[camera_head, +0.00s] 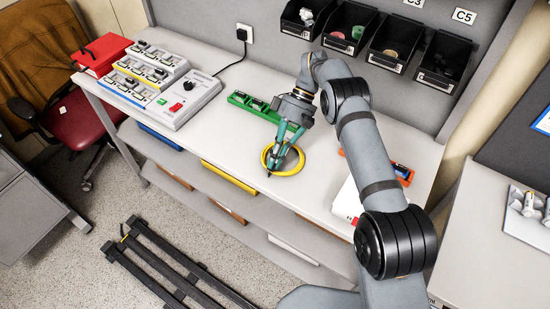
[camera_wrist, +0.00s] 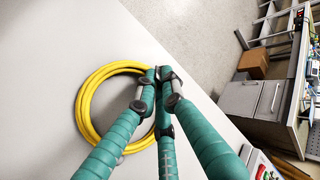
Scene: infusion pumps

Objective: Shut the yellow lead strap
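The yellow lead (camera_head: 284,168) lies in a round coil on the white bench, close to its front edge. It also shows in the wrist view (camera_wrist: 84,104), left of and partly behind my fingers. My gripper (camera_head: 268,171) reaches down over the coil, with its green fingers converging. In the wrist view my fingertips (camera_wrist: 159,76) are close together at the coil's right side. Small dark parts show at the tips; I cannot tell strap from finger pads, or whether anything is held. My fingers hide part of the coil's right side, and the strap's state cannot be made out.
A green rack (camera_head: 255,105) stands behind my gripper. An orange tray (camera_head: 402,173) and a white box (camera_head: 347,201) are to the right. A grey device with a red switch (camera_head: 186,98) and a red case (camera_head: 101,54) are at left. Black bins (camera_head: 397,43) hang at the back.

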